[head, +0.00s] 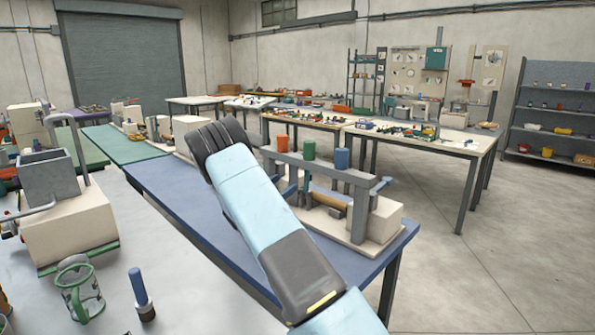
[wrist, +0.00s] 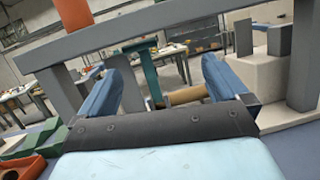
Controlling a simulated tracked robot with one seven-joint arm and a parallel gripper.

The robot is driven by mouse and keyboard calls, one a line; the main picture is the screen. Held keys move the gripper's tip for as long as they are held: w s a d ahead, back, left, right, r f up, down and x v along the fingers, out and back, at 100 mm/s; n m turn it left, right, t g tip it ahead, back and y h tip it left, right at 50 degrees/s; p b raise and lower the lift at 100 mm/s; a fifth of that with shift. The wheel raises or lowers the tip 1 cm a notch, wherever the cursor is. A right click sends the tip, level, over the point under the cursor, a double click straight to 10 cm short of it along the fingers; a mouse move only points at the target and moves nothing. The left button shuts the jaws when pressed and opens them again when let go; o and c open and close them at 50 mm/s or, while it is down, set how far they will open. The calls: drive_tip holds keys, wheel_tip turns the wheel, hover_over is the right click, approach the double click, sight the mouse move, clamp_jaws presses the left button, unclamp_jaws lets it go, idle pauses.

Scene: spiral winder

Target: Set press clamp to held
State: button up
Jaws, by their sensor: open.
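The winder stands on the blue table, with a grey overhead frame (head: 325,168) and a tan roller (head: 328,201) below it. In the wrist view, my gripper (wrist: 164,64) is open, its two blue fingers apart under the grey beam (wrist: 150,27). A dark green upright piece with a crossbar (wrist: 150,75) shows between the fingers, beyond them; it may be the press clamp, but I cannot tell its setting. The tan roller (wrist: 186,96) lies just right of it. No contact between fingers and green piece is visible. In the head view my arm hides most of my gripper.
Orange (head: 282,143), green (head: 309,149) and blue (head: 342,158) cylinders stand along the grey frame. A cream block (head: 384,222) sits at the winder's right end. Grey posts flank my fingers in the wrist view. The blue table (head: 180,195) is bare left of my arm.

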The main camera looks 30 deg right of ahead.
wheel_tip(320, 180, down, 2)
drive_tip(key=w+a+n+t, duration=0.1)
drive_tip(key=w+n+t, duration=0.1)
wheel_tip(320, 180, up, 5)
hover_over(305, 178)
drive_tip(key=s+a, duration=0.2)
drive_tip(key=a, duration=0.2)
drive_tip(key=shift+a+f, duration=0.2)
drive_tip(key=shift+c, duration=0.3)
